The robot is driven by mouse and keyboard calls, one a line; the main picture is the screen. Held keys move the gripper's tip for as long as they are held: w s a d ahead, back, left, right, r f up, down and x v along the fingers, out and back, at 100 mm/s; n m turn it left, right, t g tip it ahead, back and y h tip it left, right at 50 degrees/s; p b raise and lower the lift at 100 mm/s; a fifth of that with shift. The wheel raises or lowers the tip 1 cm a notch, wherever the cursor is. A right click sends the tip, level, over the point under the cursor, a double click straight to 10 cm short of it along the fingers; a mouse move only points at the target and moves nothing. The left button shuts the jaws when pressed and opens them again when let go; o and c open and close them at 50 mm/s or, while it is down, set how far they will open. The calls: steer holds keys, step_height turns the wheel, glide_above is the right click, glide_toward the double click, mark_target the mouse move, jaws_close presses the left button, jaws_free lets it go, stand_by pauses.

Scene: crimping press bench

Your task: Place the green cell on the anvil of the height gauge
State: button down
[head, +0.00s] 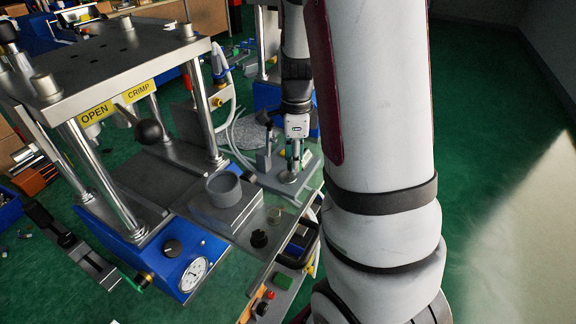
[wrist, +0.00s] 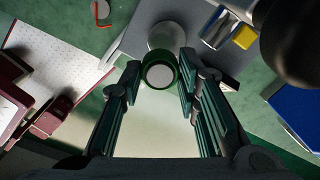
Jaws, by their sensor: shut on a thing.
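The green cell (wrist: 159,76) is a small round piece with a green rim and a pale flat face. In the wrist view it sits between my fingertips. My gripper (wrist: 160,72) is shut on it. In the head view my gripper (head: 297,152) points down over the height gauge, and the cell is too small to make out clearly there. The gauge has a flat grey base, an upright post (head: 264,154) and a round anvil (head: 289,177) below my fingers. In the wrist view a pale round cylinder lies just beyond the cell. I cannot tell whether the cell touches the anvil.
The crimping press (head: 105,55) with its steel posts and black ball knob fills the left. A grey cup on a block (head: 223,190) stands before the gauge. A black knob (head: 259,239) and a small round piece (head: 274,214) are near the bench edge.

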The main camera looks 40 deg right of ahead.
mark_target(289, 159)
steer(key=shift+w+a, duration=0.25)
steer(key=shift+w, duration=0.5)
steer(key=shift+f+b, duration=0.45)
steer(key=shift+f, duration=1.3)
steer(key=shift+f, duration=0.1)
steer(key=c, duration=1.5)
jaws_free()
step_height(289, 159, up, 12)
steer(key=p, duration=0.2)
steer(key=shift+p, duration=0.3)
steer(key=shift+s, duration=0.1)
